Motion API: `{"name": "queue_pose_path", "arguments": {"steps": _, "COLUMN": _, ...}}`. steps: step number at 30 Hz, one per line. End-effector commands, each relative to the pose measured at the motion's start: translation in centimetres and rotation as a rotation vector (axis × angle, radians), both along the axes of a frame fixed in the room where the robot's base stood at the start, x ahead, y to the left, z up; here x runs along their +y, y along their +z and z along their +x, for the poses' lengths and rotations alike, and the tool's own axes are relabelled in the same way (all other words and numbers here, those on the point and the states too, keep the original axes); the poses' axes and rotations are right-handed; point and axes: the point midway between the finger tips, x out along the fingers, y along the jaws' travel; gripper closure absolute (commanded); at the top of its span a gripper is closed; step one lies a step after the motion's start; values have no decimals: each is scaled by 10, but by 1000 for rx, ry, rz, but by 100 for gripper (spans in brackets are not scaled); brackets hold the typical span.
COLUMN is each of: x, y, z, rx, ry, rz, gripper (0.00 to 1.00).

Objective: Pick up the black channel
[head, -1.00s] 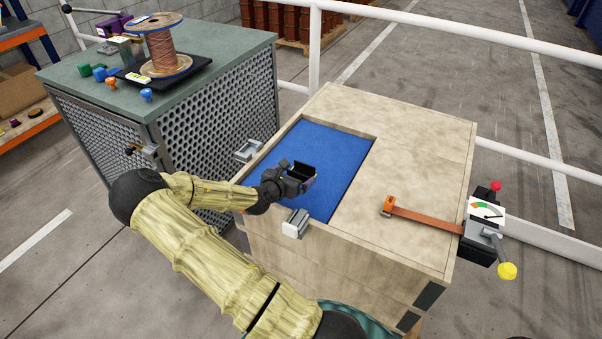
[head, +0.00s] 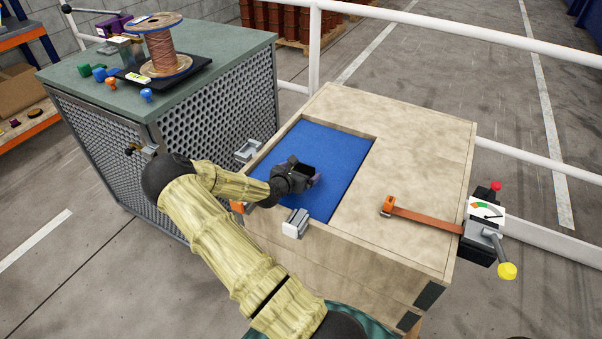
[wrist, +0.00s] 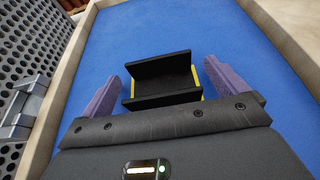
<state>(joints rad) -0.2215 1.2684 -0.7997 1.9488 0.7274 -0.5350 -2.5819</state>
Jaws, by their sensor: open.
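The black channel (wrist: 160,68) lies on the blue surface (wrist: 230,50) of the recess in the wooden crate, and its ends show yellow edges. In the wrist view it sits between and slightly beyond the two purple fingers of my gripper (wrist: 180,95). The fingers are apart, with one on each side of the channel and a gap visible on both sides. In the head view my gripper (head: 312,179) is over the blue surface, and the channel is mostly hidden by it, with only a dark patch showing. I cannot tell if the fingers touch the channel.
The wooden crate's rim (head: 420,150) surrounds the recess, with a metal clamp (head: 296,222) at its near edge and another (head: 249,150) at the left. An orange strap (head: 425,217) lies on the right. A green-topped cabinet (head: 215,75) with a copper spool (head: 160,48) stands behind left.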

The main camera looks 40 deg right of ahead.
Motion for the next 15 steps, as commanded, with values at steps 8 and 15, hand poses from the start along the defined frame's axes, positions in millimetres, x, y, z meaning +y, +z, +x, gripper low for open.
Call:
{"name": "queue_pose_path", "arguments": {"steps": 8, "x": 0, "y": 0, "z": 0, "rx": 0, "ry": 0, "rz": 0, "gripper": 29}}
{"name": "queue_pose_path", "arguments": {"steps": 15, "x": 0, "y": 0, "z": 0, "rx": 0, "ry": 0, "rz": 0, "gripper": 50}}
